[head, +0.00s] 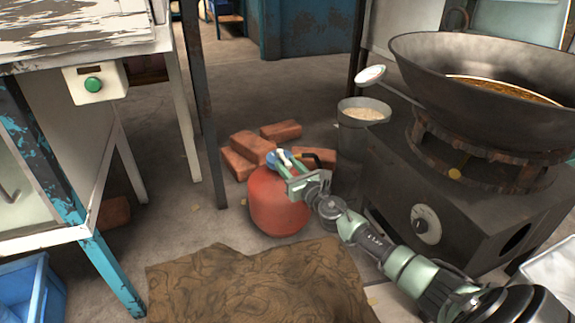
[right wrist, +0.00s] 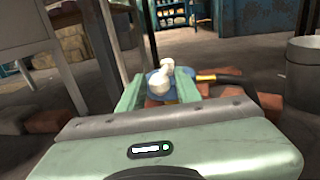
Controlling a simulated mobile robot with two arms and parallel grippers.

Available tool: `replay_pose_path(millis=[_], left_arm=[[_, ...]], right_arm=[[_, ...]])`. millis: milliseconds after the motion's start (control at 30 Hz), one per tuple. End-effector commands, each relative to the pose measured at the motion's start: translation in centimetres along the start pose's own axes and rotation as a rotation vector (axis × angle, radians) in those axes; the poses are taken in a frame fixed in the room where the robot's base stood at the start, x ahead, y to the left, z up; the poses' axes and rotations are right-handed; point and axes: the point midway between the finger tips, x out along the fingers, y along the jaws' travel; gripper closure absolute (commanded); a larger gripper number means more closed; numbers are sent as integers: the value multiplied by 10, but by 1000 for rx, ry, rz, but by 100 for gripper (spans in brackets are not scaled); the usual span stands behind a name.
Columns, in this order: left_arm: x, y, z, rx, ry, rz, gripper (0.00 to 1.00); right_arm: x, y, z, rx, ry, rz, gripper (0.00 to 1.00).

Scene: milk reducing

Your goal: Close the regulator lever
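The red gas cylinder (head: 274,208) stands upright on the floor, left of the stove. On its top is the regulator (head: 271,159), with a blue body and a white lever part (head: 285,156). My right gripper (head: 290,163) is over the cylinder top at the regulator and partly hides it. In the right wrist view the gripper (right wrist: 160,92) has its green fingers apart. The blue regulator (right wrist: 154,75) and white lever (right wrist: 162,90) show in the gap between them. I cannot tell whether a finger touches the lever. My left gripper is out of view.
Bricks (head: 246,147) lie behind the cylinder. A yellow and black hose end (head: 318,158) sticks out to the regulator's right. The stove (head: 470,215) with a large wok (head: 480,95) and a bucket (head: 364,112) stand right. A brown mat (head: 255,285) lies in front; a table leg (head: 205,100) is left.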

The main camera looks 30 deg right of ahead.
Motion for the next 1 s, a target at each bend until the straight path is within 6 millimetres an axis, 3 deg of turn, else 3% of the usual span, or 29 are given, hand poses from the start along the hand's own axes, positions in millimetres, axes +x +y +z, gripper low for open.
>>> replay_pose_path(millis=[33,100,1000], left_arm=[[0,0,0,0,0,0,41],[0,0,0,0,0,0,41],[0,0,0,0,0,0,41]], right_arm=[[0,0,0,0,0,0,84],[0,0,0,0,0,0,100],[0,-1,0,1,0,-1,100]])
